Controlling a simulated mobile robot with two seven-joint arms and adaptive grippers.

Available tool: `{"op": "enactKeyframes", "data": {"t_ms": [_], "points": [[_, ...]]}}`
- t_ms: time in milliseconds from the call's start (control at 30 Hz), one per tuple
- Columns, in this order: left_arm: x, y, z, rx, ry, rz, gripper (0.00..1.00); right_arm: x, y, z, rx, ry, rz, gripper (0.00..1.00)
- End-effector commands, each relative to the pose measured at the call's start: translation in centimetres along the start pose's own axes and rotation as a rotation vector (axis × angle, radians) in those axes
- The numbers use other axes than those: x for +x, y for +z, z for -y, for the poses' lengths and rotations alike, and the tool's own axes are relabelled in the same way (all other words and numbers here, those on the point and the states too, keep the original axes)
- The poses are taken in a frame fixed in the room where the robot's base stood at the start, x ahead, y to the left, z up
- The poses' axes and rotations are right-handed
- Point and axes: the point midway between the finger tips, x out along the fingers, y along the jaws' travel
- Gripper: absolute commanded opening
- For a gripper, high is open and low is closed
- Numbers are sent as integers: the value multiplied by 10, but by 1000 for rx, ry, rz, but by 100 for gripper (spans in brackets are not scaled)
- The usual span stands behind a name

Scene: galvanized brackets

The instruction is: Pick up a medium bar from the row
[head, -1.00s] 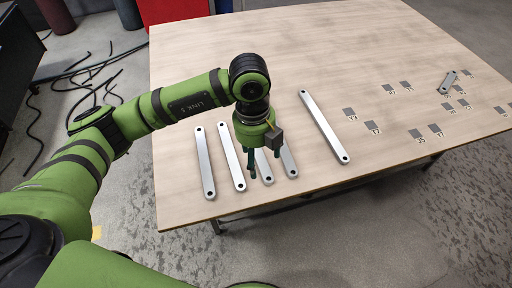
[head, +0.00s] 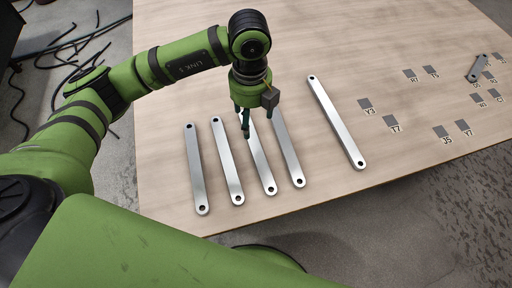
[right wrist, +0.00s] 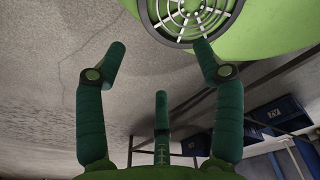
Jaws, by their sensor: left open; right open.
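Several medium silver bars with a hole at each end lie side by side in a row on the wooden table. From left to right are the first bar (head: 197,170), the second bar (head: 227,160), the third bar (head: 262,165) and the fourth bar (head: 287,150). My left gripper (head: 248,132) is open over the upper part of the third bar and hides its far end. I cannot tell whether its fingers touch the bar. My right gripper (right wrist: 158,65) is open and empty in the right wrist view, away from the bars.
A longer bar (head: 336,122) lies to the right of the row. A small short bar (head: 477,68) lies at the far right among grey labelled squares (head: 393,121). The wooden table (head: 330,30) is bare behind the row. Cables lie on the floor at left.

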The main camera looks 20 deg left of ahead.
Motion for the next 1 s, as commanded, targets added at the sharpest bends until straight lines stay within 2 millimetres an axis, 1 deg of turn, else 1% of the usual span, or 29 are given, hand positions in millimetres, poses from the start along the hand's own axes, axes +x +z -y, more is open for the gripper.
{"op": "enactKeyframes", "data": {"t_ms": [33,167,200,300,400,500,567,667,767,833,900,1000], "points": [[19,0,0,1,-1,0,74,19,2,-1,-2,2,-3,69],[39,0,0,1,-2,1,74,38,9,-7,-7,9,-5,69],[47,0,0,1,-1,0,74,45,9,-9,-9,12,-7,69],[56,0,0,1,-2,1,74,54,0,-15,-12,19,-28,69],[62,0,0,0,-1,-1,74,56,-18,-18,-13,24,-56,69],[71,-1,0,0,2,-2,74,54,-32,-20,-14,27,-77,69],[76,-1,0,1,1,-2,74,52,-34,-21,-14,27,-81,69],[88,-3,1,1,1,-2,74,50,-31,-20,-13,26,-73,69],[104,-6,1,1,2,-3,74,48,-19,-16,-11,21,-50,69],[114,-6,2,-1,1,-2,74,49,-8,-12,-8,16,-30,69],[122,-6,2,0,1,-2,74,48,1,-8,-6,10,-15,69],[127,-6,2,1,-1,-1,74,48,9,-3,-4,4,-4,69]]}}
